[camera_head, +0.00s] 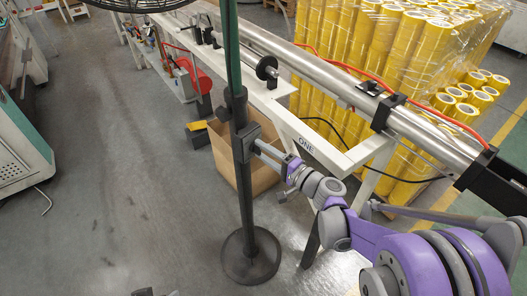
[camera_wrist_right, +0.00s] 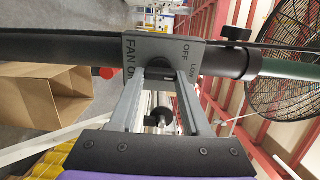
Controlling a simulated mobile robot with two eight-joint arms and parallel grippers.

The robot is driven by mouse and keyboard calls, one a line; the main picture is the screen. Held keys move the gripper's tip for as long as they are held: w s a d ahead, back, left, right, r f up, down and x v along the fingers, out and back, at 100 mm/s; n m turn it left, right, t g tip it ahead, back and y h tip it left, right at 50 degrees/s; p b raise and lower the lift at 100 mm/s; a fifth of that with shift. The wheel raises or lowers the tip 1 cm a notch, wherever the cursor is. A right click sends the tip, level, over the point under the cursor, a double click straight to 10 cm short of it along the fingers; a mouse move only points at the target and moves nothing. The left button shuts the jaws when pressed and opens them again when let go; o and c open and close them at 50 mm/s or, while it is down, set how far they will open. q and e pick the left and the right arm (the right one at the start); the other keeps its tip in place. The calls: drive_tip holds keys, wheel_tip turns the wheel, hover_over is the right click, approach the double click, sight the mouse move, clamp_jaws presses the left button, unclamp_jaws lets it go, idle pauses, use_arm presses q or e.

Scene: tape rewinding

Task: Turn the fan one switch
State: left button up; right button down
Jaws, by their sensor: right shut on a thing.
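The fan one switch is a grey box on the black fan pole (camera_head: 240,190). In the right wrist view, its plate (camera_wrist_right: 127,48) reads "FAN ON…", "OFF" and "LOW". My right gripper (camera_head: 262,147) reaches the box from the right. In the right wrist view, its two grey fingers (camera_wrist_right: 160,74) converge at the plate and are shut on the switch knob, which they mostly hide. The knob's exact setting cannot be read. A small grey piece at the bottom edge of the head view may be the tip of my left gripper (camera_head: 157,292); its state is unclear.
The round fan base (camera_head: 250,256) stands on the grey floor. An open cardboard box (camera_head: 262,172) is behind the pole. A white machine frame marked "ONE" (camera_head: 322,148) and stacked yellow tape rolls (camera_head: 408,62) are at right. Floor at left is clear. The fan cage (camera_wrist_right: 285,75) is right in the wrist view.

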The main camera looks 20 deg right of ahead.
drive_tip(key=shift+c, duration=1.8)
unclamp_jaws()
drive_tip(key=v, duration=1.1)
drive_tip(key=shift+a, duration=0.1)
